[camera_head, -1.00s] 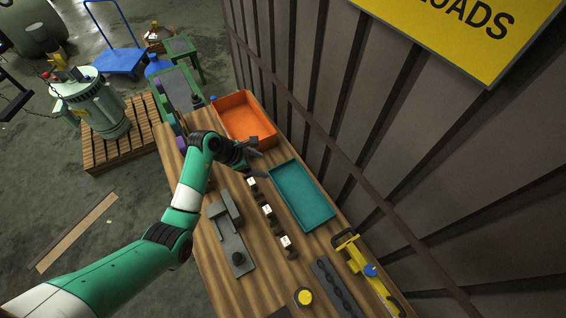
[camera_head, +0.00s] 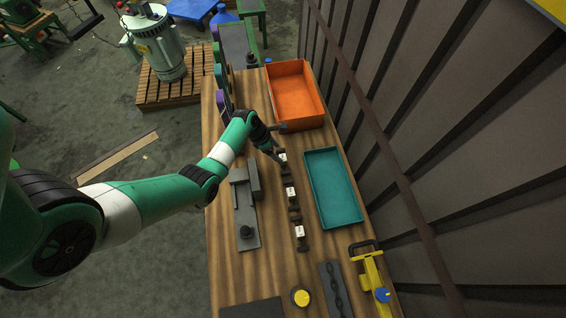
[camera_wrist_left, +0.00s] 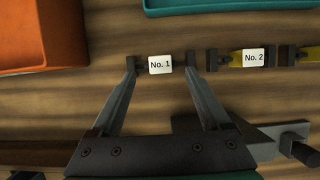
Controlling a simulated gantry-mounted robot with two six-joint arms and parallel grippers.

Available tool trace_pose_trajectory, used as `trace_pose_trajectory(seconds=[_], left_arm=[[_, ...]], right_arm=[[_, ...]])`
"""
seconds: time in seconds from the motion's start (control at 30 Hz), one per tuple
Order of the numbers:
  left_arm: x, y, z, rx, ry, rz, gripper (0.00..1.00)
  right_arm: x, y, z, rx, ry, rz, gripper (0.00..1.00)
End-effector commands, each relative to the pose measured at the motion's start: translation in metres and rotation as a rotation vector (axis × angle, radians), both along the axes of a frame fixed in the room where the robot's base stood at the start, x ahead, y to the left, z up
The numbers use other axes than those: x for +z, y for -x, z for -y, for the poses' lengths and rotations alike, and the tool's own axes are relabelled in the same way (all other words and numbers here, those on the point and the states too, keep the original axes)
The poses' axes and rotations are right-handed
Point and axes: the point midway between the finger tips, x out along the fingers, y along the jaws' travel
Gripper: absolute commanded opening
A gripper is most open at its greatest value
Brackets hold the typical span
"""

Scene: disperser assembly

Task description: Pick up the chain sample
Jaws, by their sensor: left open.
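Three small dark pieces with white tags stand in a row on the wooden table. The far one is tagged No. 1 (camera_head: 283,157), and its tag also shows in the left wrist view (camera_wrist_left: 160,64). The piece tagged No. 2 (camera_wrist_left: 254,57) has yellow parts beside its tag; it also shows in the head view (camera_head: 290,193). The near piece (camera_head: 300,232) has a tag too small to read. My left gripper (camera_wrist_left: 161,66) is open, its fingertips on either side of the No. 1 piece. Whether they touch it is unclear. My right gripper is out of view.
An orange bin (camera_head: 296,66) and a teal tray (camera_head: 309,180) lie along the wall side. A grey fixture (camera_head: 243,215) lies left of the row. A dark strip (camera_head: 333,291), a yellow round item (camera_head: 301,298) and a yellow tool (camera_head: 372,272) are near the front.

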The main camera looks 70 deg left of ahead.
Motion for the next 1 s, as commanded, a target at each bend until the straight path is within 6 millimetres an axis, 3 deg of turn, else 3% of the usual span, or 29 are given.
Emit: trace_pose_trajectory(seconds=[0.07, 0.33, 0.63, 1.0], left_arm=[[-0.002, -0.001, 0.000, 0.000, 0.001, 0.000, 0.80], [-0.046, -0.014, 0.004, -0.002, 0.002, -0.001, 0.80], [-0.048, -0.017, 0.005, -0.001, 0.001, 0.000, 0.80], [-0.048, -0.017, 0.004, 0.000, 0.001, 0.000, 0.13]], right_arm=[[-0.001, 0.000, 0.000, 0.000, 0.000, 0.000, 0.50], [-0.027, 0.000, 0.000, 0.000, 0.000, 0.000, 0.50], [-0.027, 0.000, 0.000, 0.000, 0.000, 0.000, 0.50], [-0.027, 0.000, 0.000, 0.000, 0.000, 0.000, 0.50]])
